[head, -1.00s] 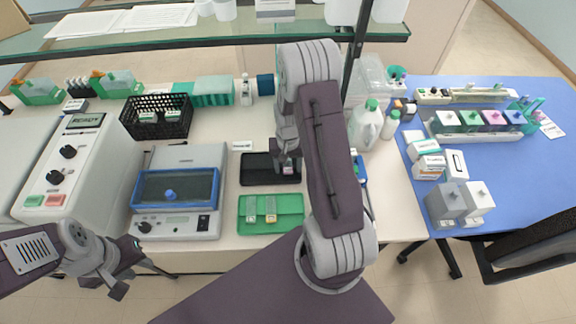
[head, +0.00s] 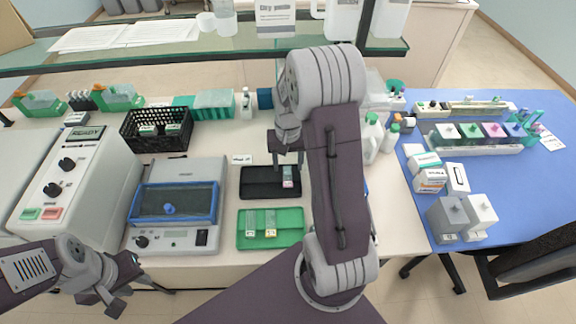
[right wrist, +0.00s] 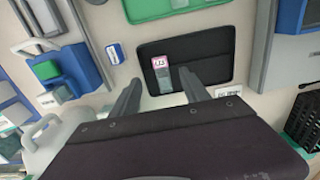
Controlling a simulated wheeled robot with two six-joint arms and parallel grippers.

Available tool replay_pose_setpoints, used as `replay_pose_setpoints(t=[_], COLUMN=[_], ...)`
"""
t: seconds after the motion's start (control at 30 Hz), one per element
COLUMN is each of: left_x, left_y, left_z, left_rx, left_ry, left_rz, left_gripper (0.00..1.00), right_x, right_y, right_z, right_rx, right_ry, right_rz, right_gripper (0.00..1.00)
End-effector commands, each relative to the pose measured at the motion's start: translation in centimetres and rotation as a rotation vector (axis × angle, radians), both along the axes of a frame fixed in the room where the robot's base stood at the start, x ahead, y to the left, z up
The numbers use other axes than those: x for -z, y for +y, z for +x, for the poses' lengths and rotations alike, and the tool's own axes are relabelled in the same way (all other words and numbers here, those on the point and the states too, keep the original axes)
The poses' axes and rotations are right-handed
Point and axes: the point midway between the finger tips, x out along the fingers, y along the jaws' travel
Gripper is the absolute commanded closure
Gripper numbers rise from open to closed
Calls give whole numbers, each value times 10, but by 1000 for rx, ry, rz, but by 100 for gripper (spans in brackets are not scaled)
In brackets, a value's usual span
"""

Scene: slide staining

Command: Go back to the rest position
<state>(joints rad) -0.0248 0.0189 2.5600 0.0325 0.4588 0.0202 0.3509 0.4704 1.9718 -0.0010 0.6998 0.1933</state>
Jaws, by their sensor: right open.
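My right gripper (head: 288,160) is open and empty above the black tray (head: 255,184). In the right wrist view its two fingers (right wrist: 160,92) stand apart, with nothing between them. A glass slide with a pink label (head: 288,178) lies on the right part of the black tray; it also shows in the right wrist view (right wrist: 160,66), clear of the fingers. My left gripper (head: 118,290) hangs in front of the bench at lower left, away from any object. Its jaws are too small and angled to read.
A green tray (head: 284,233) with slides lies in front of the black tray. A blue-lidded device (head: 178,238) stands at left, a black basket (head: 156,142) behind it. A glass shelf (head: 180,50) spans above the bench. Bottles (head: 370,138) stand right of my right arm.

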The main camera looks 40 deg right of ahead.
Motion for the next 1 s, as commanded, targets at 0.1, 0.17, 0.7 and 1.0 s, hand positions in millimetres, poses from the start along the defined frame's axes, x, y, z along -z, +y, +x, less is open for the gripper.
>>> replay_pose_setpoints(t=[0.1, 0.17, 0.7, 1.0], left_x=[0, 0, 0, 0], left_y=[0, 0, 0, 0], left_z=[0, 0, 0, 0], left_rx=[0, 0, 0, 0], left_ry=[0, 0, 0, 0], left_rz=[0, 0, 0, 0], left_gripper=[69, 69, 69, 69], right_x=[0, 0, -44, -23], right_y=[0, 0, 111, 129], right_z=[0, 0, -40, -100], right_rx=[0, 0, -342, -521], right_ry=[0, 0, -98, -109], right_rz=[0, 0, -11, -10], right_gripper=[46, 46, 46, 46])
